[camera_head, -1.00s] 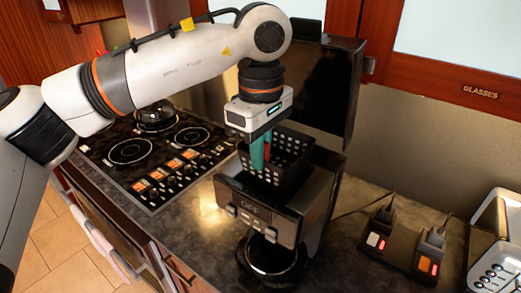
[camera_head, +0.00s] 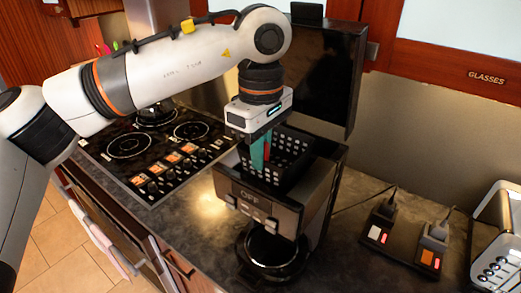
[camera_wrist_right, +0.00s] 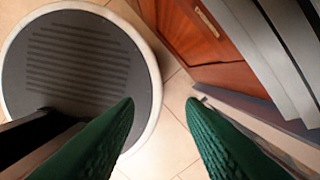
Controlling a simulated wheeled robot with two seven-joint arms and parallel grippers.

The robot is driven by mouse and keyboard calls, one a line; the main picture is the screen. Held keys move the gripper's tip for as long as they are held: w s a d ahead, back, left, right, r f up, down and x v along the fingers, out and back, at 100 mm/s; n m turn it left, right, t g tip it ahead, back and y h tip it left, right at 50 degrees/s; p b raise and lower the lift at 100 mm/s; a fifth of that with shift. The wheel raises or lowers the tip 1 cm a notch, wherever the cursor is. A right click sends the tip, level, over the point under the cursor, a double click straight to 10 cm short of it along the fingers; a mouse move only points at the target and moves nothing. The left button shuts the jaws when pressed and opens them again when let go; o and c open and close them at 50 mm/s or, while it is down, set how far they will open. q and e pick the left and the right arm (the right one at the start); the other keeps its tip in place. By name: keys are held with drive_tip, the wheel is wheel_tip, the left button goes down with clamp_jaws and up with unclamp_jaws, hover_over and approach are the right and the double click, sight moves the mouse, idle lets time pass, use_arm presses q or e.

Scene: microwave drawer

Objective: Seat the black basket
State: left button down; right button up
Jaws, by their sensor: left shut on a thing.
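The black basket (camera_head: 293,148), with a perforated wall, is at the open top of the coffee machine (camera_head: 262,203) in the head view. My left gripper (camera_head: 262,157) points down with its green fingers shut on the basket's near left side. The basket's lower part is hidden by the machine's front, so I cannot tell whether it rests fully inside. The machine's dark lid (camera_head: 318,75) stands upright behind it. In the right wrist view, my right gripper (camera_wrist_right: 160,105) is open and empty above the floor.
A glass carafe (camera_head: 272,250) stands under the machine. A stove top (camera_head: 150,150) lies to the left. A power strip (camera_head: 405,245) with plugs and a toaster (camera_head: 497,245) are to the right. Bare counter shows between machine and strip.

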use_arm(q)
drive_tip(key=shift+f+b, duration=0.95)
drive_tip(key=shift+f, duration=0.35)
drive_tip(key=c, duration=1.4)
unclamp_jaws()
drive_tip(key=shift+c, duration=0.2)
wheel_tip(320, 180, up, 12)
drive_tip(key=shift+r+b, duration=0.1)
drive_tip(key=shift+b, duration=0.5)
